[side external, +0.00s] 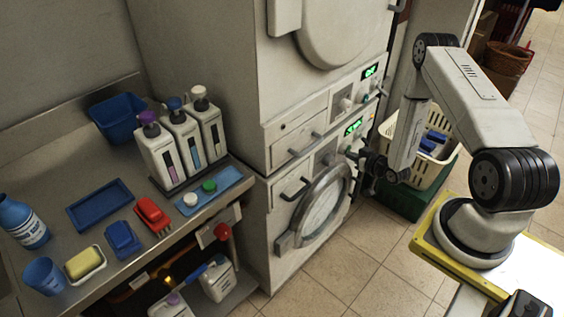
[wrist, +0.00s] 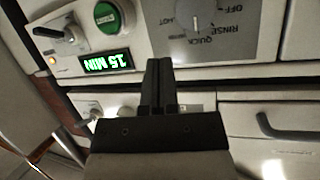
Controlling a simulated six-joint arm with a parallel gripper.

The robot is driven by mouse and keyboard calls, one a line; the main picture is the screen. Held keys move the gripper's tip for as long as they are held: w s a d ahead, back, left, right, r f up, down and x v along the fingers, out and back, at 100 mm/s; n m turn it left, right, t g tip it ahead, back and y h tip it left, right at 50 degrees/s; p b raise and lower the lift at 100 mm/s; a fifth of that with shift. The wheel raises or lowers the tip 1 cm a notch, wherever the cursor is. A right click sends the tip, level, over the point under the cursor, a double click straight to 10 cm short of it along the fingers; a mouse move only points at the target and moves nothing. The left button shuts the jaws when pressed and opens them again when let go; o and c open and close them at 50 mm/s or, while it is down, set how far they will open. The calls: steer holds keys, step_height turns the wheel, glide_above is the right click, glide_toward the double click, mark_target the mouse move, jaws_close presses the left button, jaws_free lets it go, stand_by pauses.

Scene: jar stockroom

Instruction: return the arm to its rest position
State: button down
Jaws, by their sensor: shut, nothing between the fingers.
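My gripper (side external: 358,158) is at the front of the stacked machines, close to the control panel of the lower one, in the side external view. In the wrist view my gripper (wrist: 158,62) has its two dark fingers together with nothing between them. Just beyond the fingertips are a green lit display (wrist: 107,62) reading 15 MIN, a round green button (wrist: 108,16) and a grey dial (wrist: 202,15). I cannot tell whether the fingertips touch the panel. My arm (side external: 465,95) reaches over from its mount on the right.
The lower machine has a round door (side external: 325,208). A cream basket (side external: 437,160) on a green crate (side external: 398,201) stands behind my gripper. A metal counter (side external: 75,248) at left holds bottles (side external: 157,150), brushes, a sponge and trays. Tiled floor (side external: 335,265) lies open in front.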

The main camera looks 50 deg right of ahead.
steer(key=w+a+r+g+y, duration=0.25)
steer(key=a+r+g, duration=0.25)
steer(key=a+r, duration=0.7)
steer(key=s+a+r+n+g, duration=0.3)
steer(key=s+a+r+g, duration=0.2)
steer(key=s+a+r, duration=0.6)
steer(key=shift+s+a+n+g+y, duration=0.3)
steer(key=shift+a+n+g+y, duration=0.1)
steer(key=shift+a, duration=0.5)
stand_by(1.0)
